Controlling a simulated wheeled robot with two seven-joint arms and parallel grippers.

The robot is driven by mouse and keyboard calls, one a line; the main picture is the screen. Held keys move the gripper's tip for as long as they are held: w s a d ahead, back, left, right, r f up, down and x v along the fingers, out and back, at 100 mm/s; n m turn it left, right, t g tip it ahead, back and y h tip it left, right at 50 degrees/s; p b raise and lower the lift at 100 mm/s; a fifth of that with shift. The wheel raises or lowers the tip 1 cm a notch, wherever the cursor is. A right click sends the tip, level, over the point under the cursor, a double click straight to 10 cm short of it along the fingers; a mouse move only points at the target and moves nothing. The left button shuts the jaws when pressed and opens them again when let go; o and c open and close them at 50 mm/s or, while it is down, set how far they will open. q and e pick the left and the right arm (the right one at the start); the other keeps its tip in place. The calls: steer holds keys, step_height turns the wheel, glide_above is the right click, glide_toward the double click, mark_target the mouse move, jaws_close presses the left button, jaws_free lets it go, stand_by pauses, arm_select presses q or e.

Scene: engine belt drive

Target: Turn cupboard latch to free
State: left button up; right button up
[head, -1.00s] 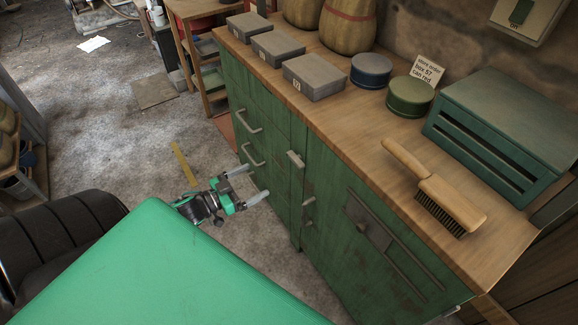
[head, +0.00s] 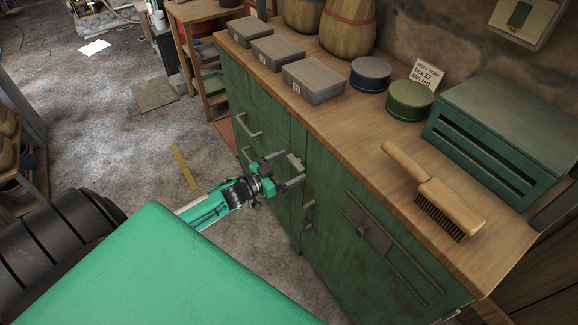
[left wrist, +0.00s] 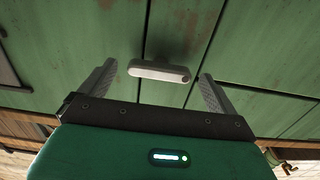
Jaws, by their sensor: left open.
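The cupboard latch (head: 294,162) is a short pale grey bar on the front of the green cupboard (head: 328,215). In the left wrist view the latch (left wrist: 160,71) lies crosswise, nearly level in the picture, between my two fingertips. My left gripper (head: 292,167) is open, with its fingers pointing at the cupboard front on either side of the latch. Gaps show between the latch ends and the fingers in the left wrist view (left wrist: 157,74), and nothing is gripped. My right gripper is out of view.
Drawer handles (head: 249,129) stick out left of the latch, and another small handle (head: 308,212) sits below it. The wooden worktop (head: 345,130) above holds grey boxes, round tins, a brush (head: 440,195) and a green slotted box (head: 505,130). The floor left of the cupboard is open.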

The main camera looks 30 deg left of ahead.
arm_select(q)
steer(key=shift+w+d, duration=0.15)
steer(key=shift+w, duration=0.1)
steer(key=shift+c, duration=0.4)
steer(key=c, duration=0.9)
